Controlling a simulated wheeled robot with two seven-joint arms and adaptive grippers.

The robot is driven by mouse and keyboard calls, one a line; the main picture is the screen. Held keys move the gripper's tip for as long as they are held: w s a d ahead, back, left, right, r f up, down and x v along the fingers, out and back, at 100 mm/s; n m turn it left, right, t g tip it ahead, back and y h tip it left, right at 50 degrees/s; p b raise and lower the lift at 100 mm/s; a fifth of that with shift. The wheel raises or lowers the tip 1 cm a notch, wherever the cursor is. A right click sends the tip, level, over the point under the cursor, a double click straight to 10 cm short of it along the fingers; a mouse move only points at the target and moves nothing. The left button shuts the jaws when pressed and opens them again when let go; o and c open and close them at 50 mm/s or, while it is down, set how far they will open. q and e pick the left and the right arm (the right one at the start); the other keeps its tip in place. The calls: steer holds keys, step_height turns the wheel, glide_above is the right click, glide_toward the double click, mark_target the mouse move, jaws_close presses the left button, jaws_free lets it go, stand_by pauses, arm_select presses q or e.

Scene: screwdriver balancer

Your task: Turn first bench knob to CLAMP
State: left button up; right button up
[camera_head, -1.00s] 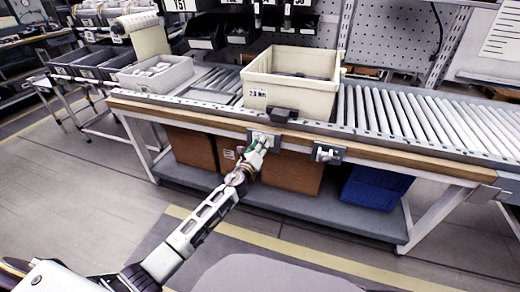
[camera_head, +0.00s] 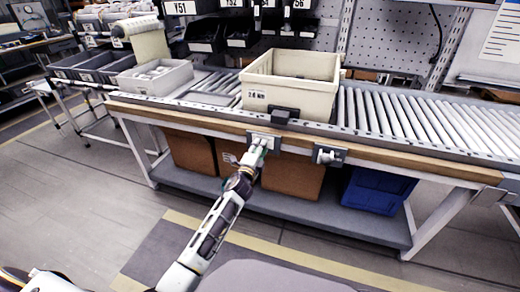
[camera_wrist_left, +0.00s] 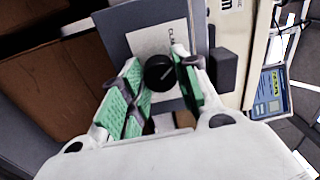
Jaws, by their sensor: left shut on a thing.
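The first bench knob is the left one on the front edge of the bench, on a small grey plate (camera_head: 274,137). In the left wrist view its black round knob (camera_wrist_left: 159,72) sits in front of the grey plate (camera_wrist_left: 125,22), which bears a pale label (camera_wrist_left: 165,38) with partly hidden "CLAMP"-like lettering. My left gripper (camera_head: 258,149) is at this knob and hides most of it in the head view. In the left wrist view the green-padded fingers of my left gripper (camera_wrist_left: 162,90) stand on both sides of the knob, shut on it. My right gripper is out of view.
A second knob (camera_head: 325,155) is on the bench edge to the right. A beige bin (camera_head: 290,95) stands on the roller conveyor (camera_head: 430,118) above. Brown boxes (camera_head: 290,177) and a blue crate (camera_head: 376,190) are on the lower shelf. The floor in front is clear.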

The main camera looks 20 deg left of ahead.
arm_select(q)
steer(key=shift+f+n, duration=0.1)
steer(key=shift+n, duration=0.7)
steer(key=o, duration=1)
steer(key=shift+a, duration=0.1)
steer(key=shift+o, duration=0.2)
steer(key=shift+s, duration=0.1)
steer(key=s, duration=1.1)
steer(key=shift+s+a+f, duration=0.15)
steer(key=shift+s+f, duration=0.2)
steer(key=shift+s, duration=0.05)
steer(key=shift+n, duration=0.4)
